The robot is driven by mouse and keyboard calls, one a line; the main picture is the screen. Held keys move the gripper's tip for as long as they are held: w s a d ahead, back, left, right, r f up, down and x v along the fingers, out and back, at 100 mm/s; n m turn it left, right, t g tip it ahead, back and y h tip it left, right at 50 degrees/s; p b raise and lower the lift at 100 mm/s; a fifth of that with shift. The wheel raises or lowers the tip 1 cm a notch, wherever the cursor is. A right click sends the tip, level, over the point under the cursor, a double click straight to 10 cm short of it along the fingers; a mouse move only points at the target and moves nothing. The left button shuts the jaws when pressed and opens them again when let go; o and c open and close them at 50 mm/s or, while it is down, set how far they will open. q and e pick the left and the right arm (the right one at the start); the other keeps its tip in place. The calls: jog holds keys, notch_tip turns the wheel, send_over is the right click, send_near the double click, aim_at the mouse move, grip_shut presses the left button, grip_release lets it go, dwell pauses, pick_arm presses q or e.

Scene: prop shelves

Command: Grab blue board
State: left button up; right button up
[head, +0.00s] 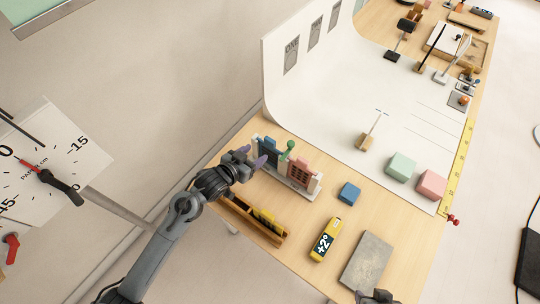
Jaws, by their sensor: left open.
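A dark blue board (267,154) stands upright in a small pale rack (290,184) near the table's left edge, beside a green piece and a reddish-brown panel. My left gripper (251,158) is at the left end of the rack, next to the blue board. Its purple-tipped fingers are apart and it looks empty. They partly cover the board's left side, and I cannot tell whether they touch it. A dark piece at the bottom edge appears to be my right gripper (374,297), mostly cut off. Its jaws cannot be made out.
A blue block (349,193), a yellow "+2°" block (325,240) and a grey slab (367,262) lie to the right. Green (401,166) and pink (431,185) blocks sit on the white backdrop (330,125).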

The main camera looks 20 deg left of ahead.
aim_at(268, 144)
pick_arm(q)
jog(key=x, duration=0.3)
jog(key=shift+w, duration=0.45)
jog(key=shift+x, duration=3.05)
jog(key=shift+d+r, duration=0.1)
jog(key=shift+d, duration=0.05)
jog(key=shift+c, duration=0.4)
jog(key=c, duration=1)
